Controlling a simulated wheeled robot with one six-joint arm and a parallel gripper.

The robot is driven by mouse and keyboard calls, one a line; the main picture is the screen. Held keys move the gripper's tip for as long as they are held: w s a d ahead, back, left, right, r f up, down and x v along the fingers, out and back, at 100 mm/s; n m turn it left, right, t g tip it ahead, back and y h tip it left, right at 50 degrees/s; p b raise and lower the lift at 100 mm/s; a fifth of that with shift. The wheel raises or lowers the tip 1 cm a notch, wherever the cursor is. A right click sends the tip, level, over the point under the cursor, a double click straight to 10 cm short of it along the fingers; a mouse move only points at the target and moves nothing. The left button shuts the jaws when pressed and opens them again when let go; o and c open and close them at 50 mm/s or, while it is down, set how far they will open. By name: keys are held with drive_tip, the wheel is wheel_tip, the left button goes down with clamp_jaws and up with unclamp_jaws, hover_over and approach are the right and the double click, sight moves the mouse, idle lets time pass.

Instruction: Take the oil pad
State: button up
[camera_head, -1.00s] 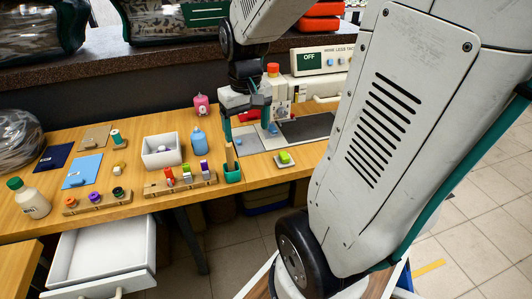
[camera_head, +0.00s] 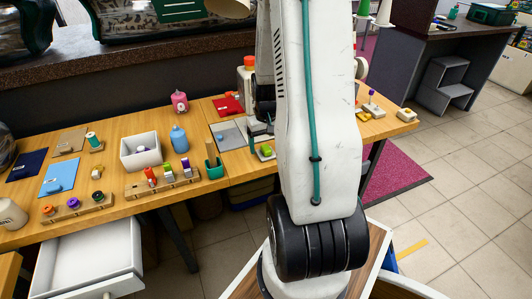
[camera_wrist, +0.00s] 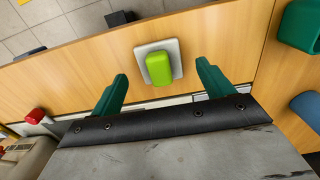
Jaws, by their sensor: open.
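A lime-green pad (camera_wrist: 159,68), which I take to be the oil pad, sits on a small pale square dish (camera_wrist: 141,50) on the wooden table. In the head view the pad (camera_head: 266,150) shows near the table's front edge, partly hidden by my arm. My gripper (camera_wrist: 162,70) is open in the wrist view, with one teal finger on each side of the pad and dish. Nothing is between the fingers but the view of the pad; I cannot tell the exact height above it. In the head view my gripper is mostly hidden behind my arm.
A green holder (camera_head: 214,170) stands just left of the dish. Left of it are a rack of coloured-top items (camera_head: 163,183), a white box (camera_head: 140,152) and a blue bottle (camera_head: 179,139). An open white drawer (camera_head: 88,265) sticks out below the table. A red item (camera_head: 228,105) lies behind.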

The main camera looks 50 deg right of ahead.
sight(266, 148)
wheel_tip(266, 148, down, 2)
drive_tip(key=shift+f, duration=0.2)
drive_tip(key=c, duration=1.1)
drive_tip(key=shift+o, duration=0.2)
drive_tip(key=shift+r, duration=0.1)
wheel_tip(266, 148, up, 10)
drive_tip(key=shift+f, duration=0.1)
